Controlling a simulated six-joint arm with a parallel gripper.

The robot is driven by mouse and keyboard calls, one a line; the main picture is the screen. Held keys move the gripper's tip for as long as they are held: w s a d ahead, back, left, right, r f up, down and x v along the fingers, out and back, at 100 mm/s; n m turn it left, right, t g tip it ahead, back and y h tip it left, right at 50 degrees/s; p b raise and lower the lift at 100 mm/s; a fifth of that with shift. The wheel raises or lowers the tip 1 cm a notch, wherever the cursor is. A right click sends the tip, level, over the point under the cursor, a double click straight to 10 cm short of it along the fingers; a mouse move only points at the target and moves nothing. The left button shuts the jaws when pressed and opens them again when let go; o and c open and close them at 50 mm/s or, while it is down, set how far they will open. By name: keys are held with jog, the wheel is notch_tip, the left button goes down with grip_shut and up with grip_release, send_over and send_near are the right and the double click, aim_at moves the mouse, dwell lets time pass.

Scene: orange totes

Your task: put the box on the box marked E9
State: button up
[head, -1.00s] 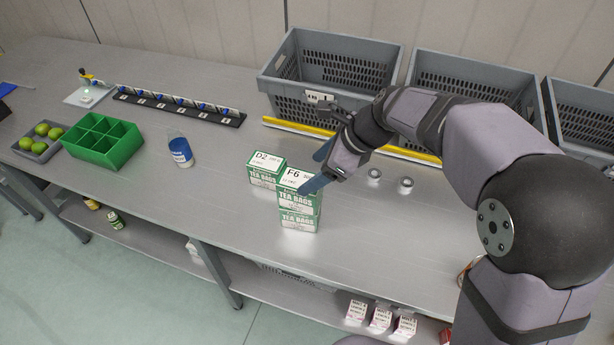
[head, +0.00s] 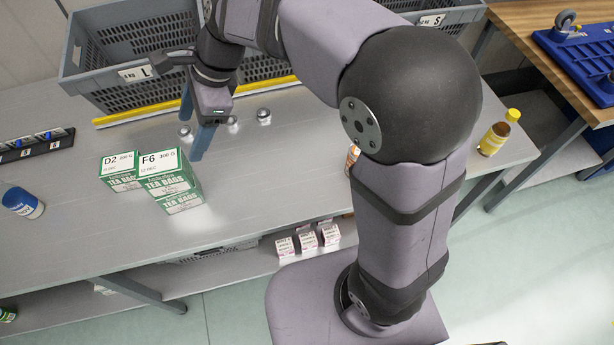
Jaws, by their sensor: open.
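A green and white tea-bag box marked F6 (head: 163,175) sits flat on top of another tea-bag box (head: 183,203). The lower box's top is covered, so I cannot read its mark. A tea-bag box marked D2 (head: 118,171) stands on the table touching or nearly touching the stack's left side. I see no E9 mark. My gripper (head: 192,138) is open and empty, its blue fingers above the table to the right of the stack, apart from the boxes.
Grey crates (head: 80,92) stand at the back behind a yellow strip (head: 125,117). Several small metal cylinders (head: 264,115) stand near my gripper. The table front is clear.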

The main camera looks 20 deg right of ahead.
jog(key=s+d+f+n+h, duration=0.2)
jog(key=s+d+f+n, duration=0.2)
jog(key=d, duration=0.4)
jog(key=s+d+f+n+h, duration=0.1)
jog(key=s+d+f+n, duration=0.4)
jog(key=d+n, duration=0.2)
jog(key=s+d+f+n+g+h, duration=0.1)
jog(key=s+d+f+n+h, duration=0.1)
jog(key=s+d+f+n, duration=0.3)
jog(key=shift+s+d+h, duration=0.3)
jog(key=shift+s+d, duration=0.05)
jog(key=shift+d, duration=1.55)
